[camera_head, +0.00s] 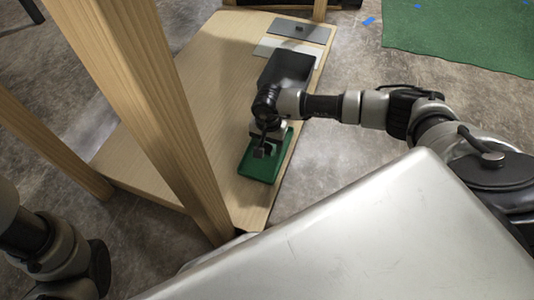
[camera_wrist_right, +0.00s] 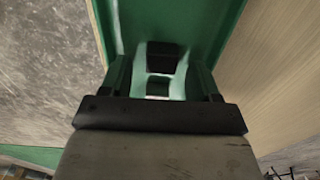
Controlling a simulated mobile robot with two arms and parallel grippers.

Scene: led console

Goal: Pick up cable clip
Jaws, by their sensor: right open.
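My right gripper (camera_head: 262,150) is over the green tray (camera_head: 247,170), pointing down into it. In the right wrist view its two fingers (camera_wrist_right: 161,75) stand apart inside the tray (camera_wrist_right: 215,25). A small black block (camera_wrist_right: 162,57), which looks like the cable clip, lies on the tray floor between or just beyond the fingertips. I cannot tell whether the fingers touch it. In the head view the gripper hides the clip, or it cannot be told from the dark fingers. Part of my left arm shows at the lower left, but its gripper does not.
The green tray sits near the right edge of a wooden board (camera_head: 150,165). Behind it are a black bin (camera_head: 290,66), a pale plate (camera_head: 270,44) and a grey plate (camera_head: 285,27) with a small dark piece. Wooden posts (camera_head: 150,90) rise at the left.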

